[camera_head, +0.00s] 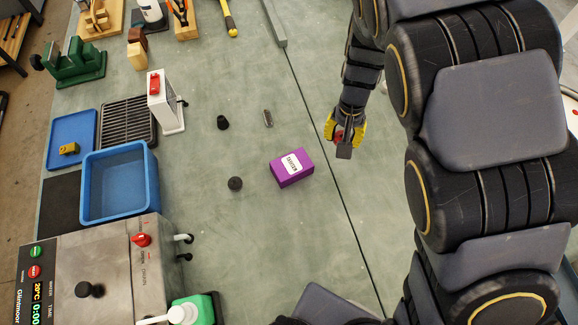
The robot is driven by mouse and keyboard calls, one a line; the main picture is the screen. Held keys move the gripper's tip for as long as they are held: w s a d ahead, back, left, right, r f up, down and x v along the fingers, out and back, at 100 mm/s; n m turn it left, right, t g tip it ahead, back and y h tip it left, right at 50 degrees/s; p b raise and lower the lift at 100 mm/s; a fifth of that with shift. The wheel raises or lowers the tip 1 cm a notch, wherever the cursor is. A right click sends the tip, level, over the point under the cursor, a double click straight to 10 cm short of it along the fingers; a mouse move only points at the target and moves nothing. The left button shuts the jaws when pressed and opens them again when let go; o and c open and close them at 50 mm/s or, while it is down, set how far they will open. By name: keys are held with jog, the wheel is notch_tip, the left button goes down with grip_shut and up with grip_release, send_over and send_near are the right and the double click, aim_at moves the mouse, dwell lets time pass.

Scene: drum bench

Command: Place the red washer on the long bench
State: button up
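My gripper (345,136) is over the right part of the long bench (270,240), a grey-green top, near its dark lengthwise seam. Its yellow fingers are around a small red piece (339,134), which looks like the red washer. Only a little of the red piece shows; the fingers and a dark part of my gripper hide the rest. The fingers look closed on it. I cannot tell how far it is above the bench.
A purple labelled box (290,169) is just left of my gripper. A black knob (235,183), a black cup-like piece (222,122) and a small metal piece (267,118) lie nearby. A blue bin (118,216) and a control-panel machine (110,265) stand left. The bench's lower middle is clear.

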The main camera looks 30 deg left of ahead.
jog(key=s+a+n, duration=1)
jog(key=s+a, duration=0.7)
jog(key=s, duration=0.1)
send_over(205, 156)
jog(key=f, duration=0.6)
jog(key=d+f, duration=0.1)
jog(key=f, duration=0.2)
jog(key=shift+s, duration=0.2)
jog(key=shift+w+a+f, duration=0.25)
jog(key=shift+a+f, duration=0.25)
jog(key=shift+f, duration=1.6)
jog(key=o, duration=0.6)
jog(key=shift+f, duration=0.15)
